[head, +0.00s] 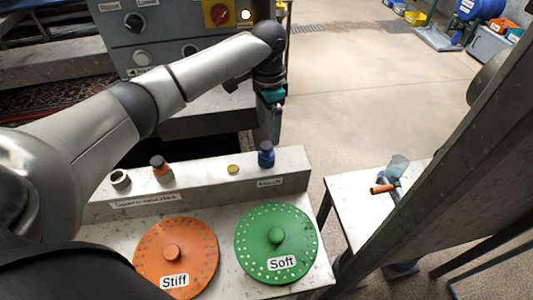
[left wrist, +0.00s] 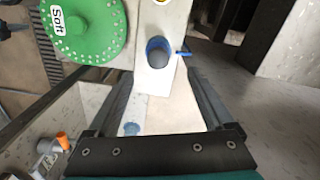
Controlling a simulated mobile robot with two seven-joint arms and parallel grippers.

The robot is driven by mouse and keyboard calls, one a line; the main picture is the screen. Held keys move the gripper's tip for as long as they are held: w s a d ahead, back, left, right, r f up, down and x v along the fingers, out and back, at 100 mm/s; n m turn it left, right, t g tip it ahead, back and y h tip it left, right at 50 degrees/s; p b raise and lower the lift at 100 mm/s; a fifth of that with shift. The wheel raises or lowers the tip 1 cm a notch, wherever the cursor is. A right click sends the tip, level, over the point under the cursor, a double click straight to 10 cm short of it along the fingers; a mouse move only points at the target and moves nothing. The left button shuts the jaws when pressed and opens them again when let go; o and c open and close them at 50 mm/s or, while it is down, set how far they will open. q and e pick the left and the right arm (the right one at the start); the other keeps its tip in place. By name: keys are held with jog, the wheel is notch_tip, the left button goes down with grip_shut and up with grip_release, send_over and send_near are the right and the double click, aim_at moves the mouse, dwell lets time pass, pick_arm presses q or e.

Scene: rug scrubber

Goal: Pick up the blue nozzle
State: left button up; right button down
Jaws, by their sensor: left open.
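The blue nozzle (head: 266,158) stands upright with a dark top at the right end of the pale ledge labelled "Spare nozzles". In the left wrist view the blue nozzle (left wrist: 158,48) is seen from above, with a small blue piece sticking out at its side. My left gripper (head: 275,132) points down just above and slightly beyond it in the head view. In the left wrist view the gripper (left wrist: 160,80) is open and empty, its fingers spread to either side of the nozzle's line. My right gripper is not in view.
An orange nozzle (head: 160,168), a grey nozzle (head: 120,180) and a small brass-coloured piece (head: 233,169) share the ledge (head: 205,180). An orange disc (head: 200,268) and a green disc (head: 300,240) lie in front. A side table (head: 357,210) holds an orange-handled tool (head: 384,188).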

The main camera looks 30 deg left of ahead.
aim_at(266, 144)
pick_arm(q)
jog(key=f, duration=0.2)
jog(key=f+b, duration=0.1)
jog(key=f, duration=0.4)
jog(key=shift+s+f, duration=0.25)
jog(key=shift+s, duration=0.05)
jog(key=shift+r, duration=0.1)
grip_shut()
dwell(0.3)
